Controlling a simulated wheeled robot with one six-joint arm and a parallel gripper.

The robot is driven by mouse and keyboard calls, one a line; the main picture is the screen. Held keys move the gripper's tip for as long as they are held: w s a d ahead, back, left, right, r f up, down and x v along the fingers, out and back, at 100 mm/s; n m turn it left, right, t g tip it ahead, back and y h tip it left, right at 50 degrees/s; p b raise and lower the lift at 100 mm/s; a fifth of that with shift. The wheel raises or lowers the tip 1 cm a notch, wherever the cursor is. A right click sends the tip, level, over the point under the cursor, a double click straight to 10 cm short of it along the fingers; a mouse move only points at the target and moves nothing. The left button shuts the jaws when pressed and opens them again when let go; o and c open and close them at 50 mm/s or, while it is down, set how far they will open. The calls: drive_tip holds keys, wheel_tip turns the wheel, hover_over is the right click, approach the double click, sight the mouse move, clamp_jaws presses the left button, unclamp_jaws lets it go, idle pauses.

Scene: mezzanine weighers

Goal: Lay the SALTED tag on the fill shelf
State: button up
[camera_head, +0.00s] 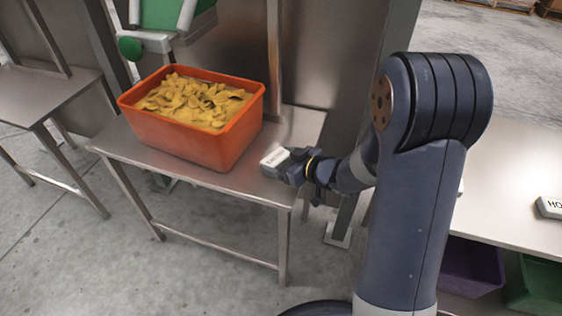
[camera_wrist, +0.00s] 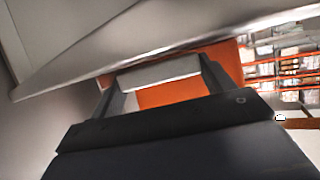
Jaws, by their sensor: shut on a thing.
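A small white-faced tag (camera_head: 274,157) with dark lettering, too small to read surely, is held over the right front part of a steel shelf (camera_head: 302,125). My gripper (camera_head: 287,164) is shut on the tag from the right. The wrist view shows the tag (camera_wrist: 158,72) as a pale block between my gripper's two fingers (camera_wrist: 158,82). Whether the tag touches the shelf cannot be told. An orange crate (camera_head: 190,148) full of yellow chips stands on the shelf, just left of the tag; its orange wall (camera_wrist: 185,93) fills the space behind the tag in the wrist view.
A green-trimmed machine (camera_head: 150,40) hangs above the crate. Another steel table (camera_head: 35,95) stands at the left. A light counter (camera_head: 510,190) at the right bears another tag (camera_head: 550,207), partly cut off, with purple (camera_head: 470,268) and green (camera_head: 540,285) bins below.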

drive_tip(key=shift+f, duration=0.2)
drive_tip(key=o, duration=1)
drive_tip(key=shift+c, duration=0.2)
drive_tip(key=shift+r, duration=0.2)
drive_tip(key=shift+s+d+r, duration=0.15)
drive_tip(key=shift+d+r, duration=0.05)
drive_tip(key=shift+d, duration=0.05)
drive_tip(key=p+v, duration=0.4)
drive_tip(key=v, duration=0.7)
drive_tip(key=shift+s, duration=0.1)
